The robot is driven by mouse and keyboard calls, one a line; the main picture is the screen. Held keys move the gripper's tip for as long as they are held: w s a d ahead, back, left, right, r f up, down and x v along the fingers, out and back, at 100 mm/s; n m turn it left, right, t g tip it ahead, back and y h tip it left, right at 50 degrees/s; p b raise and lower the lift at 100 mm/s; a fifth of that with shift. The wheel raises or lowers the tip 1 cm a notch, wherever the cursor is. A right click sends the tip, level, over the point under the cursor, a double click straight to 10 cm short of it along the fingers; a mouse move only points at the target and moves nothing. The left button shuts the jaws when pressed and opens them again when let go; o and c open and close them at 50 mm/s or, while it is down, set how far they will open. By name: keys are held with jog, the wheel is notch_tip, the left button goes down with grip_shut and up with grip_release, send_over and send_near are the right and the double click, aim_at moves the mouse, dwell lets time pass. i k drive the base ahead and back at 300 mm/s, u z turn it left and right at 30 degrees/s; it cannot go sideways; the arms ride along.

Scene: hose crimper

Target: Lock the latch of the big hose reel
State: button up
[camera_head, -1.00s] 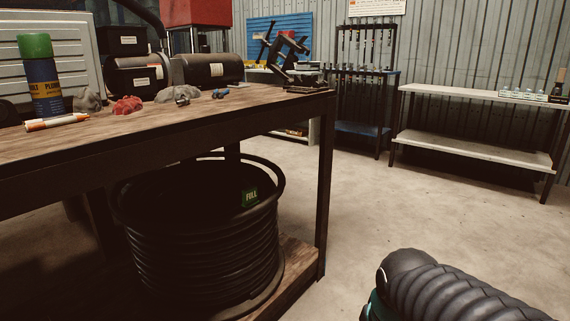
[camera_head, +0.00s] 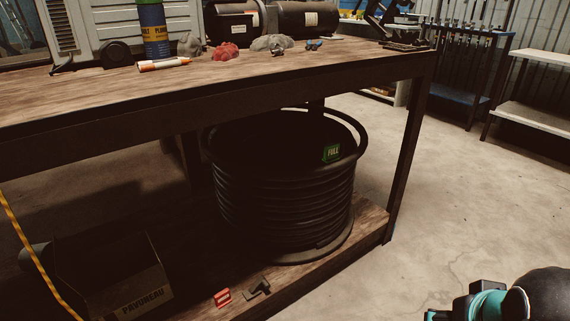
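The big hose reel (camera_head: 284,200) is a wide black coil with a round rim, standing on the workbench's lower wooden shelf. A green tag marked "FULL" (camera_head: 332,152) sits at the inner right side of its rim. I cannot make out the latch in the dark around the reel. Part of my arm, black and teal, shows at the bottom right corner, apart from the reel. My gripper's fingers are not visible.
The workbench top (camera_head: 110,98) overhangs the reel, and its dark leg (camera_head: 409,155) stands to the right. On the shelf lie an open box (camera_head: 145,292), a red piece (camera_head: 222,298) and a dark piece (camera_head: 258,288). The floor (camera_head: 470,215) at right is clear.

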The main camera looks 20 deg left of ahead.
aim_at(261, 280)
jog(key=u, duration=1.2)
jog(key=k, duration=0.25)
jog(key=i, duration=0.3)
jog(key=z, duration=0.05)
